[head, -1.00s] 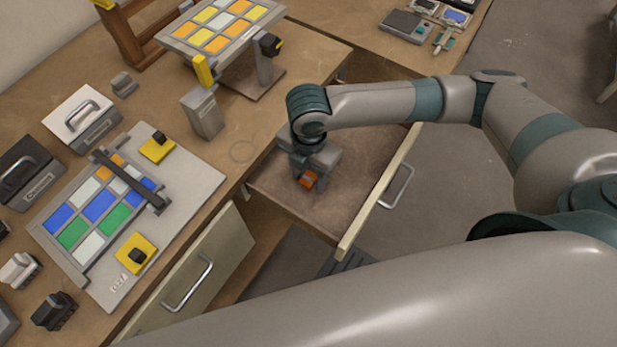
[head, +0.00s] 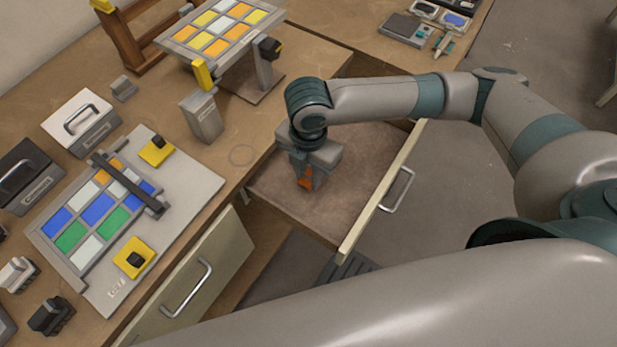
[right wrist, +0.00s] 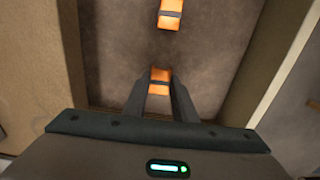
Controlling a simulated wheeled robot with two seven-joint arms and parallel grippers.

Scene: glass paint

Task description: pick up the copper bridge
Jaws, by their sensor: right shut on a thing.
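My right gripper (head: 306,184) points down into the open drawer (head: 345,205). In the right wrist view the copper bridge (right wrist: 159,81) sits between the two fingertips (right wrist: 160,88). A second copper-coloured piece (right wrist: 171,14) shows farther up that view, apart from the fingers; I cannot tell from the head view what it is. Whether the held bridge is clear of the drawer floor is hard to tell. My left gripper is not in view.
The drawer's front panel (head: 385,190) and handle (head: 397,190) stand to the right of the gripper. On the bench are a grey block (head: 202,117), a tilted panel of coloured glass (head: 222,28) and a flat board with coloured panes (head: 185,200). The drawer floor around the gripper is mostly bare.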

